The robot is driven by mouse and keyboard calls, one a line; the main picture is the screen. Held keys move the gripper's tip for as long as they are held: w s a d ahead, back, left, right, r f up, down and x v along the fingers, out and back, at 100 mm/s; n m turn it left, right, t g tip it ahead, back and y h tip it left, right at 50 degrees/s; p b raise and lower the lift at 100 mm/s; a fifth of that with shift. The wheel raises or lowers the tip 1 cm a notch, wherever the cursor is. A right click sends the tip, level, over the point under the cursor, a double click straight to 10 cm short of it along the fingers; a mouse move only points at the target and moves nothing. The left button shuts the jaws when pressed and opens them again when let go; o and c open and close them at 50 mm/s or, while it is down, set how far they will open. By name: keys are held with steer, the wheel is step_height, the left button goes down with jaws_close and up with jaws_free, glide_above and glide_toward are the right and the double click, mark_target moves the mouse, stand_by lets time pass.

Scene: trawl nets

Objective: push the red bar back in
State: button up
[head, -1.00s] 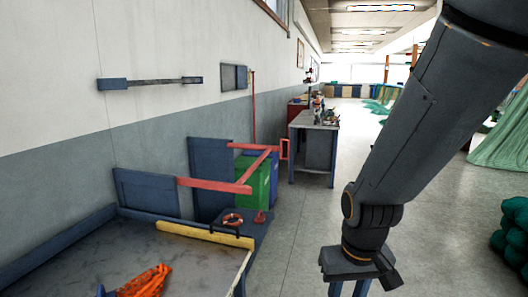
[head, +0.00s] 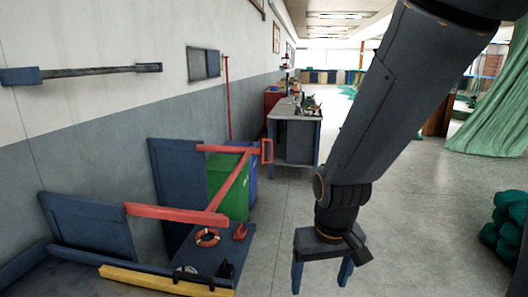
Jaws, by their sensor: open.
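The red bar (head: 236,186) is part of a red frame that stands out from two dark blue panels by the left wall. One red arm (head: 175,213) leaves the nearer panel (head: 90,226) and another leaves the farther panel (head: 178,180). The bar runs between their outer ends. A red loop handle (head: 267,151) is at the far end. My gripper (head: 321,275) points down over the floor, to the right of the bar in the picture. Its two fingers are apart, with nothing between them.
A dark blue low surface (head: 232,248) below the bar holds an orange-and-white ring (head: 207,238). A yellow strip (head: 160,282) edges the bench in front. A green bin (head: 232,190) stands behind the bar. A workbench (head: 296,132) is beyond.

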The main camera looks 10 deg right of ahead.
steer(key=shift+o, duration=1.2)
